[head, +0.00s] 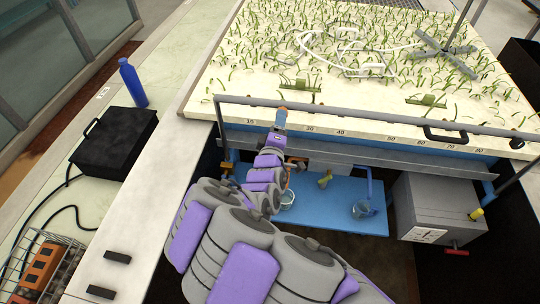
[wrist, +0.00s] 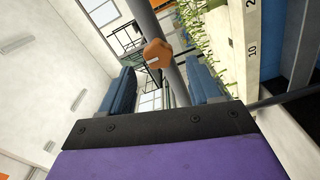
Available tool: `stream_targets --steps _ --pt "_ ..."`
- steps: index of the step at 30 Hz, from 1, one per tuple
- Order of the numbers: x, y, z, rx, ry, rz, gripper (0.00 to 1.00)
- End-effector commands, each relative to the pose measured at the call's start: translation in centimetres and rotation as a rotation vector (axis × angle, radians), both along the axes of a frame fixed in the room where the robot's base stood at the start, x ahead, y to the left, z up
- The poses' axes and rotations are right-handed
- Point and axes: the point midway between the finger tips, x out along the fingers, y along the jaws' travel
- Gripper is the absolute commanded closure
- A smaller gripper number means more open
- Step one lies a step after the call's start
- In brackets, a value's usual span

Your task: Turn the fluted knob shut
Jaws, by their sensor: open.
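An orange knob with a lobed edge and a pale mark (wrist: 157,53) shows in the wrist view in front of a grey rail, between and beyond my fingertips. In the head view a small orange patch (head: 283,108) at the tip of my gripper appears to be this knob on the rail, mostly hidden. My gripper (head: 280,122) reaches up to the front rail of the flume. In the wrist view my gripper (wrist: 160,78) has its two blue fingers wide apart with nothing held. I cannot tell how far the knob is turned.
The grey rail (head: 380,118) runs along the flume's planted sand bed (head: 240,75). A blue bottle (head: 132,82) and black case (head: 113,142) stand left.

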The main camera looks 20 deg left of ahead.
Motion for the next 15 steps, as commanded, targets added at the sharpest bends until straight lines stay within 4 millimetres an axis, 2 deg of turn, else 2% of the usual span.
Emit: stream_targets --steps 15 --pt "-6.9 -1.5 -0.1 -0.001 0.001 0.003 0.37"
